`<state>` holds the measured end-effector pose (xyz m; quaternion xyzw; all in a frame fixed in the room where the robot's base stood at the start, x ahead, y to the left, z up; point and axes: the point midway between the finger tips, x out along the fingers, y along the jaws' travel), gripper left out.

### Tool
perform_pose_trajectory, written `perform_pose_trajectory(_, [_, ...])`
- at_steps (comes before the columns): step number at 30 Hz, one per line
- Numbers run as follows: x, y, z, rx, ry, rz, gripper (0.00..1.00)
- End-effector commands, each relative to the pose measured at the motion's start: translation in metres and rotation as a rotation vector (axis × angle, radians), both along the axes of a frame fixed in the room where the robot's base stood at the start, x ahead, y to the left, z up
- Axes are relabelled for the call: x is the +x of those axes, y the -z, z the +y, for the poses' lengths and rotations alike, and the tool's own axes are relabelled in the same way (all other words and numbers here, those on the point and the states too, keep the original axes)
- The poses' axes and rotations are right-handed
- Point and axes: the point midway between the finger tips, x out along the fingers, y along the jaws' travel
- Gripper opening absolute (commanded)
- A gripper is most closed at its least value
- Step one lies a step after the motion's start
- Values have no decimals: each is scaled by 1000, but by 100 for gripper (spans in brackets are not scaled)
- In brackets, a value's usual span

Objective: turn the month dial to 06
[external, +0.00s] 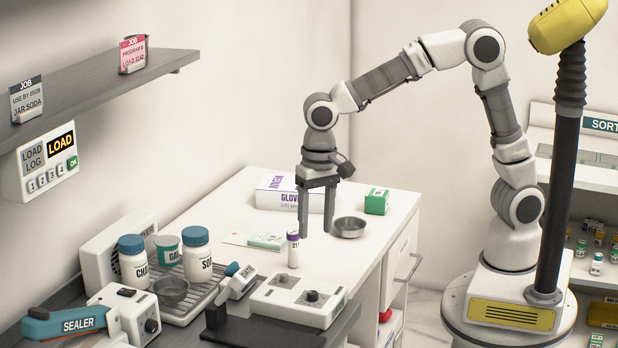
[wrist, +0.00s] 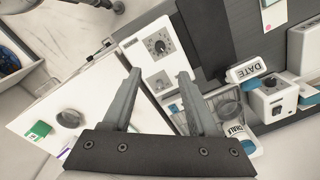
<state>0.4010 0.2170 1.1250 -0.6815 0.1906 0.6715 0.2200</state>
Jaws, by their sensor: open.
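A white box with two controls (external: 272,301) stands at the front of the counter; it also shows in the wrist view (wrist: 135,50). A round dark dial with marks around it (wrist: 160,44) is on its top, and it shows as a dark knob in the external view (external: 312,296). A second small control (external: 283,281) sits beside it. Which one sets the month, and what it reads, is too small to tell. My gripper (external: 316,222) is open and empty, pointing down above the white counter behind the box. Its two fingers show in the wrist view (wrist: 158,78).
A purple-capped vial (external: 293,252) stands near my gripper, with a metal bowl (external: 349,228) to its right. A DATE unit (external: 238,284) is left of the box. Jars (external: 197,262) stand on a rack. A glove box (external: 277,193) and green box (external: 377,202) are behind.

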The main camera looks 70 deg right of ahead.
Motion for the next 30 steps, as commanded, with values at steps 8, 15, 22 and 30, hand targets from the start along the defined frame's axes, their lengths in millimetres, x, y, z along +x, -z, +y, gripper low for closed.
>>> perform_pose_trajectory(8, [-1,-28,-1,0,0,0,59])
perform_pose_trajectory(15, [-1,-29,-1,1,0,1,59])
perform_pose_trajectory(22, [-3,-38,-14,12,-19,-16,59])
perform_pose_trajectory(30, [-33,-76,-89,47,-164,-143,59])
